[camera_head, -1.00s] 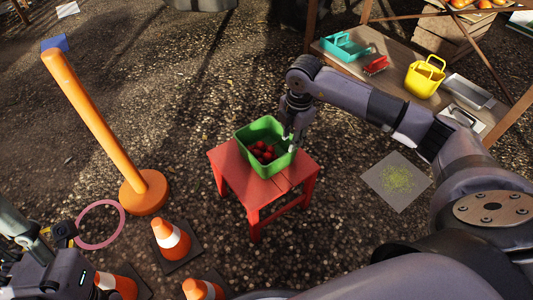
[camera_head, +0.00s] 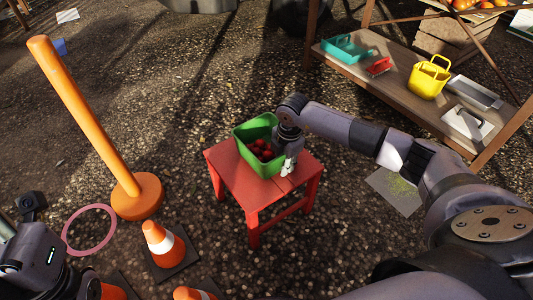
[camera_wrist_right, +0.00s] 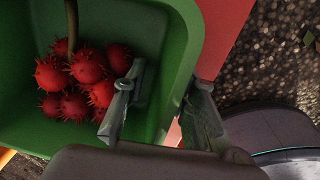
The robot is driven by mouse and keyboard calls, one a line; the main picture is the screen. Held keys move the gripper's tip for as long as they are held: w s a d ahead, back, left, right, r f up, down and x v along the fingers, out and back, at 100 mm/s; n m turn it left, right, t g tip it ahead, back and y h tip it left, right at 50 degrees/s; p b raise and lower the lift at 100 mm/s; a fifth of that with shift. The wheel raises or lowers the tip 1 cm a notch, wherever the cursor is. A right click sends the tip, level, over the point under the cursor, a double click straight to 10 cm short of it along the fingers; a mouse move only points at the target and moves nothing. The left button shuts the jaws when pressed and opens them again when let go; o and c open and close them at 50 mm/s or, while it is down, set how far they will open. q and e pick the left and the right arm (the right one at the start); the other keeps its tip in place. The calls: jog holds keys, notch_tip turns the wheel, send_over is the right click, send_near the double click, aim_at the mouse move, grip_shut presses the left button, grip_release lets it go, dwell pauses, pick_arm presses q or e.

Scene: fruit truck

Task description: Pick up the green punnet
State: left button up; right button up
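The green punnet (camera_head: 256,128) stands upright on a red stool and holds several red spiky fruits (camera_head: 261,150). In the right wrist view the punnet (camera_wrist_right: 165,35) fills the left side, with the fruits (camera_wrist_right: 82,80) inside. My right gripper (camera_wrist_right: 160,105) is open and straddles the punnet's wall. One finger is inside the punnet and the other is outside, with a gap showing between the inner finger and the wall. In the head view my right gripper (camera_head: 288,150) is at the punnet's right side. My left arm shows at the lower left; its fingertips are not visible.
The red stool (camera_head: 232,175) has bare top around the punnet. Traffic cones (camera_head: 160,240) and an orange post (camera_head: 85,115) stand to the left, by a pink ring (camera_head: 90,229). A wooden shelf (camera_head: 400,60) with a yellow basket (camera_head: 428,78) is at the right.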

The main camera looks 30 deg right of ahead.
jog(key=shift+f, duration=0.25)
jog(key=shift+c, duration=0.2)
grip_shut()
jog(key=shift+w+r, duration=0.1)
